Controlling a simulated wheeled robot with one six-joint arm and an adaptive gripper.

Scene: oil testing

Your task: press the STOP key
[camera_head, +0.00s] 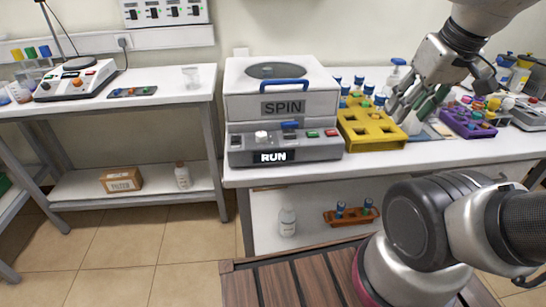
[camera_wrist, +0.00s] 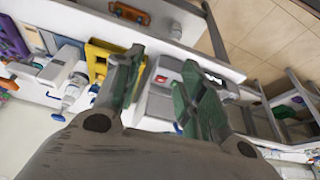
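The white centrifuge (camera_head: 280,92) labelled SPIN stands on the bench with its lid down. Its grey front panel (camera_head: 240,152) has a display (camera_head: 273,156) reading RUN, a white knob (camera_head: 261,136), a green key (camera_head: 312,134) and a red key (camera_head: 331,133) at the right. Key lettering is too small to read. My gripper (camera_head: 412,112) is open and empty, right of the centrifuge and above the yellow rack, apart from the keys. In the wrist view, the spread fingers of my gripper (camera_wrist: 162,65) partly cover the panel; a red patch (camera_wrist: 162,79) shows between them.
A yellow rack (camera_head: 368,134) with blue-capped tubes stands directly right of the centrifuge. A purple rack (camera_head: 468,122) and bottles stand farther right. Space above the centrifuge panel is clear.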

